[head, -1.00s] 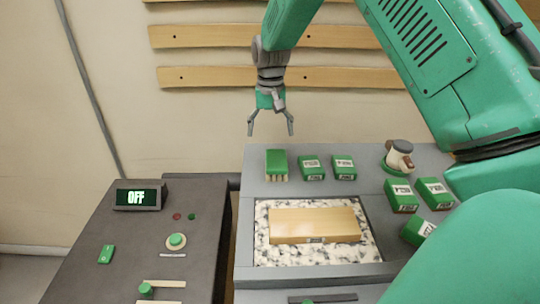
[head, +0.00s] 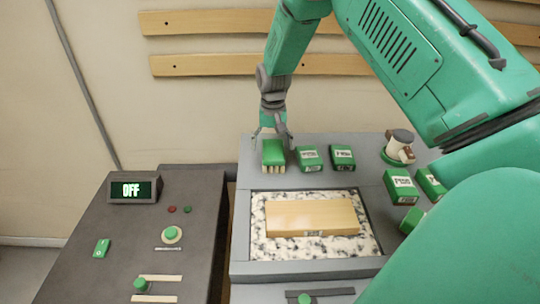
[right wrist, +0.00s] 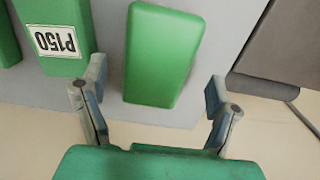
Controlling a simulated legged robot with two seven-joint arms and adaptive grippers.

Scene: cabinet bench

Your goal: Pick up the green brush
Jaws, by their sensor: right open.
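The green brush (head: 273,153) stands at the back left of the grey bench, with pale bristles at its front lower edge. In the right wrist view the green brush (right wrist: 162,55) shows its smooth green top between and just beyond the fingers. My right gripper (head: 272,138) is open, directly above and behind the brush, with its fingers spread to either side. In the right wrist view the right gripper (right wrist: 156,95) is empty, and I cannot tell if a finger touches the brush. My left gripper is not in view.
Green labelled blocks (head: 309,158) stand just right of the brush; one block marked P150 (right wrist: 62,35) is close to a finger. A wooden board (head: 312,217) lies in a speckled tray (head: 370,240). A cup-like tool (head: 399,147) stands farther right. A control panel (head: 120,245) is left.

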